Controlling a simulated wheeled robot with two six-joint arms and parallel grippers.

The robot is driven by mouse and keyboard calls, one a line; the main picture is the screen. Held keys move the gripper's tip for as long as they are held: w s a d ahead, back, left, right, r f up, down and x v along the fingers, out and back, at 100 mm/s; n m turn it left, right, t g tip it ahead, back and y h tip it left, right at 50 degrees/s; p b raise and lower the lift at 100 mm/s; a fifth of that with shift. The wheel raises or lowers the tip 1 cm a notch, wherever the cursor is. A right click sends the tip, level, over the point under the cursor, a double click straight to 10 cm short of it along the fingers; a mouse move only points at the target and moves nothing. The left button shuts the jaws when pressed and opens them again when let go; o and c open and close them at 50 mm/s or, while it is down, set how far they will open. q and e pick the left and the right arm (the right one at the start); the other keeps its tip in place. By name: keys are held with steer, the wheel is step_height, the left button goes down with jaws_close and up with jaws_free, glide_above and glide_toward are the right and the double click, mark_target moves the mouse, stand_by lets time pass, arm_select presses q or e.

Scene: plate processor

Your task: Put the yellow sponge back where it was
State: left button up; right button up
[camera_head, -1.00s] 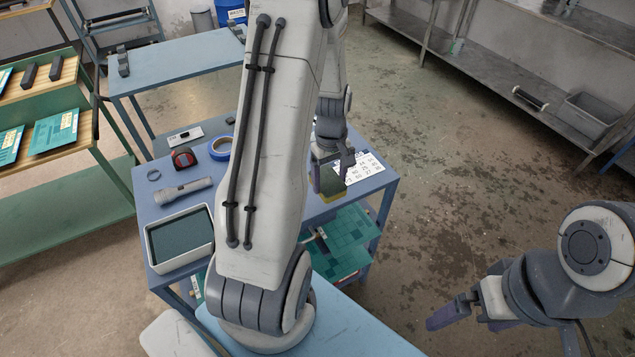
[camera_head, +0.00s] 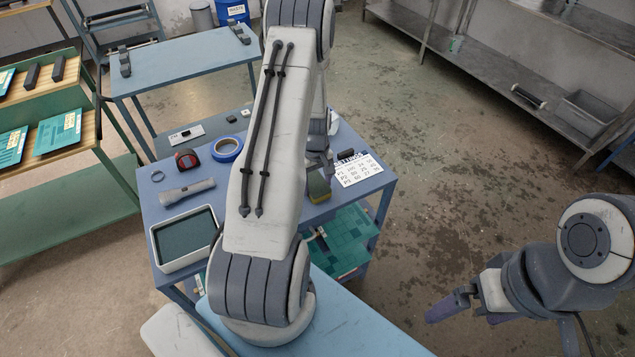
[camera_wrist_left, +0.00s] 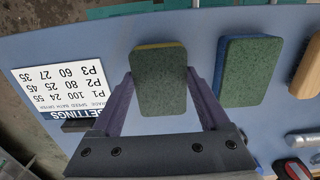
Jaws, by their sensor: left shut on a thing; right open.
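The yellow sponge (camera_head: 318,190) has a green scouring top, with a yellow edge showing in the left wrist view (camera_wrist_left: 160,80). My left gripper (camera_wrist_left: 160,92) is shut on it, one finger along each long side. It is over the right part of the blue table (camera_head: 150,215), left of the settings card; I cannot tell whether it touches the surface. A similar sponge with a blue body and green top (camera_wrist_left: 248,70) lies beside it in the left wrist view, hidden behind my arm in the head view. My right gripper (camera_head: 470,313) is open and empty, away from the table.
A settings card (camera_head: 358,170) with a small black object (camera_head: 347,155) lies on the table's right. A wooden-coloured block (camera_wrist_left: 308,70) lies past the blue sponge. Blue tape (camera_head: 227,148), a tape measure (camera_head: 187,159), a flashlight (camera_head: 188,191) and a white-rimmed tray (camera_head: 156,240) are to the left.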

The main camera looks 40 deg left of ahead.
mark_target(317, 185)
arm_select(q)
steer(key=shift+f, duration=0.2)
steer(key=o, duration=1.5)
steer(key=shift+c, duration=0.2)
steer(key=shift+r, duration=0.1)
steer(key=shift+r, duration=0.1)
step_height(317, 185, up, 12)
steer(key=b, duration=0.2)
steer(key=shift+a+b, duration=0.15)
steer(key=shift+b, duration=0.25)
